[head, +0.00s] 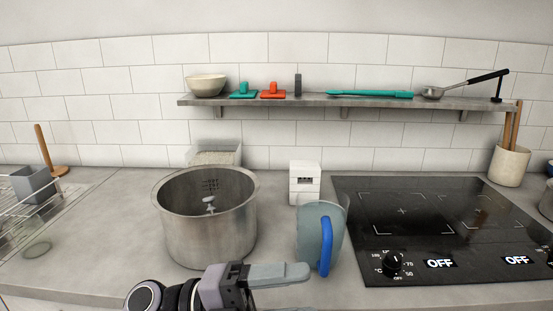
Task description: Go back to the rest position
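My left gripper (298,290) comes in low at the bottom of the head view, pointing right. One grey finger shows in full, and only a sliver of what looks like the other shows at the bottom edge, with a gap between them. Nothing is seen in that gap. The gripper is in front of a large steel pot (208,235) and a grey-blue jug (312,232) with a blue handle. Its fingertip overlaps the jug's lower part in the picture; I cannot tell whether they touch. My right gripper is not in view.
A black cooktop (425,215) lies at the right, a utensil crock (508,166) behind it. A small white box (304,183) stands behind the jug. A wire rack (20,225) is at the far left. A wall shelf (300,101) holds a bowl and utensils.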

